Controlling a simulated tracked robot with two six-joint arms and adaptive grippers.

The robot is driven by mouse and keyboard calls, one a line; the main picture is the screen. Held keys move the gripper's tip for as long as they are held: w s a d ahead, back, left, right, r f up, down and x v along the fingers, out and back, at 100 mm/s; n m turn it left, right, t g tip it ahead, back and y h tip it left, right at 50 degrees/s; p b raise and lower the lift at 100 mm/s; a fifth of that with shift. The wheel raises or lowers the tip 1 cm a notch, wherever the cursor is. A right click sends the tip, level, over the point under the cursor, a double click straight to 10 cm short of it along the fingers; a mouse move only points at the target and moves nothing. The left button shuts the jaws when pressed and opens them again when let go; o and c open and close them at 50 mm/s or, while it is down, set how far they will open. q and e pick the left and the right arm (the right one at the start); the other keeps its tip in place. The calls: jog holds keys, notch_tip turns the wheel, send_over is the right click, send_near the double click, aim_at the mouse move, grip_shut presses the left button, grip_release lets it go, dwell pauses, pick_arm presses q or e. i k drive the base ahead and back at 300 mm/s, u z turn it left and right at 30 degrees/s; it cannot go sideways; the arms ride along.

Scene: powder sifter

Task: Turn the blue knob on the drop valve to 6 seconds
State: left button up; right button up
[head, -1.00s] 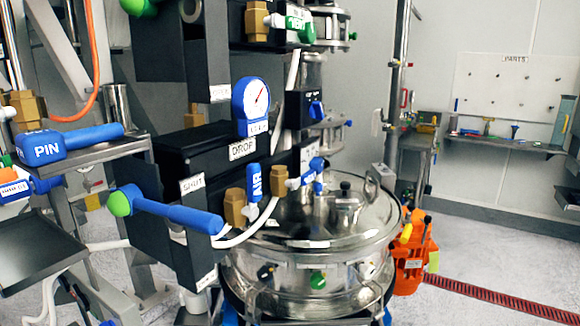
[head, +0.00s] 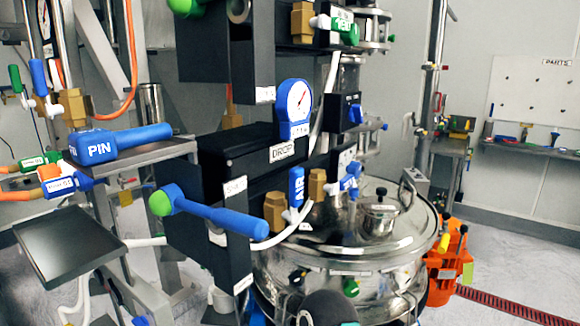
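The black valve block labelled DROP (head: 240,139) stands left of centre, with a blue-rimmed gauge (head: 295,107) above its label. A small blue knob (head: 356,113) sits on a black box just right of the gauge; its setting is too small to read. Another blue fitting (head: 350,178) shows lower down, on a panel beside the block. I cannot tell from labels which one carries the seconds. Neither gripper is recognisable in the view. A dark rounded shape at the bottom centre may be part of my arm.
A blue lever with a green end (head: 210,212) juts out in front of the block. A blue PIN handle (head: 110,143) lies on a shelf at left. A steel lidded vessel (head: 400,235) stands below right. Open floor lies at the right.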

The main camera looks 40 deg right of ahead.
aim_at(354, 168)
jog(key=u, duration=0.35)
jog(key=k, duration=0.95)
jog(key=z, duration=1.1)
jog(key=i, duration=0.7)
